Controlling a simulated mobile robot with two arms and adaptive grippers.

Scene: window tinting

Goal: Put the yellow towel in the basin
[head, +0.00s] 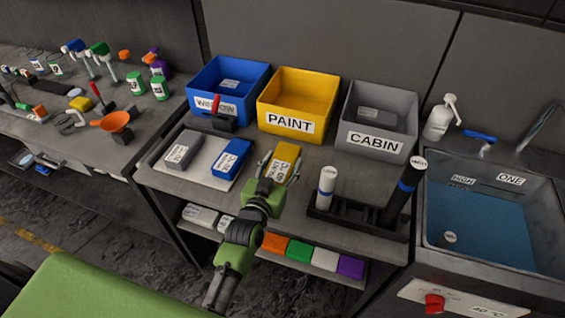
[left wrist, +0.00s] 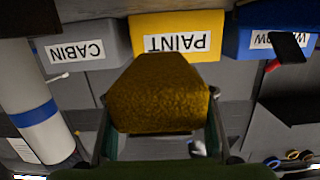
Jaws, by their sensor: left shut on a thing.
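My left gripper (head: 278,171) is shut on the yellow towel (head: 286,154), a folded block with a white label. It is at the front of the paint bin, over the middle of the workbench. In the left wrist view the towel (left wrist: 160,90) fills the space between the two fingers. Whether the towel touches the bench is hard to tell. The basin (head: 545,210) is a grey sink at the far right with blue water inside, well apart from the towel. My right gripper is not in view.
Blue (head: 228,90), yellow (head: 297,100) and grey (head: 377,120) bins line the back. A grey towel (head: 183,150) and a blue towel (head: 231,158) lie on a tray to the left. A rack (head: 350,221) with a white bottle and a dark roll stands between towel and basin.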

